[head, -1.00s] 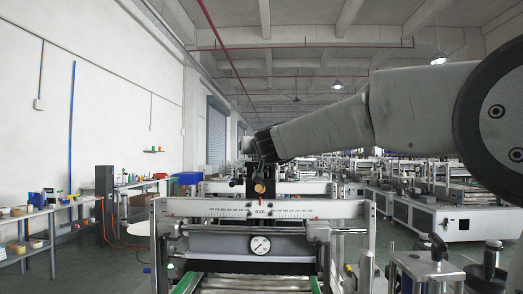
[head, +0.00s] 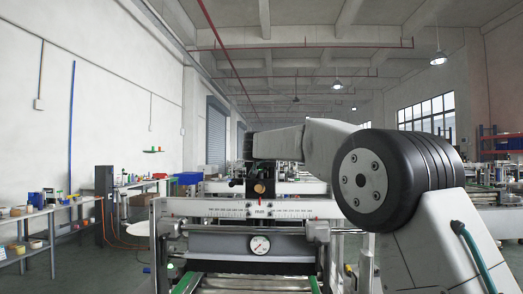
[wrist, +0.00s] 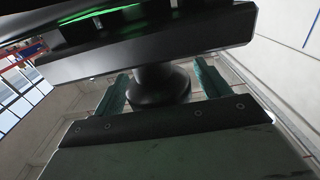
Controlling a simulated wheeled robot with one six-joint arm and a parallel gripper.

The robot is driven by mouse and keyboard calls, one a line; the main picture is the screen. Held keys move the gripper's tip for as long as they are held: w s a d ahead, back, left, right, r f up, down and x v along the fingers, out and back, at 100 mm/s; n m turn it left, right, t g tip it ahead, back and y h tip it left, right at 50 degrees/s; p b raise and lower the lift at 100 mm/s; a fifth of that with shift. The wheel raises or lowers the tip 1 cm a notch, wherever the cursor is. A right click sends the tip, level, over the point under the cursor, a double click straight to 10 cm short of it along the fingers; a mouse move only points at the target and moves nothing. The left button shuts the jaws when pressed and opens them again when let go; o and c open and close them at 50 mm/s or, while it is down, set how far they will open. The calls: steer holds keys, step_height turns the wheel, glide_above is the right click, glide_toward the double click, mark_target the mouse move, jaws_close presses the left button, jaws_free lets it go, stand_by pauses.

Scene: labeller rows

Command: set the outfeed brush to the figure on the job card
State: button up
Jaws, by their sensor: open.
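In the head view a machine frame carries a pale scale bar (head: 215,209) with printed figures too small to read. A small red pointer (head: 261,201) sits at its middle, below a brass-coloured round knob (head: 260,188) on a dark block. A round dial gauge (head: 260,245) is below, above a dark strip (head: 240,267) that may be the brush. In the wrist view my gripper (wrist: 160,72) has its two fingers apart, one on each side of a black round knob (wrist: 160,88). I cannot tell whether they touch it. No job card is readable.
Left of the machine stand shelves (head: 38,211) with small items and a dark post (head: 104,195). In the wrist view a wide dark bar with a green glow (wrist: 145,45) lies close beyond the fingers. More machines stand behind.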

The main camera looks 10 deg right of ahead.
steer(key=c, duration=0.9)
steer(key=shift+c, duration=0.2)
steer(key=shift+m+h, duration=0.3)
steer(key=shift+h, duration=0.1)
steer(key=m+g+h, duration=0.3)
steer(key=h, duration=0.1)
steer(key=shift+d+h, duration=0.15)
steer(key=shift+h, duration=0.15)
steer(key=shift+s+d+m+g+h, duration=0.1)
steer(key=shift+s+m+g+h, duration=0.05)
steer(key=shift+m+g+h, duration=0.8)
steer(key=shift+s+d+m+g+h, duration=0.1)
steer(key=shift+m+g+h, duration=0.85)
steer(key=shift+g, duration=0.3)
steer(key=o, duration=0.9)
steer(key=shift+o, duration=0.2)
steer(key=shift+s, duration=0.1)
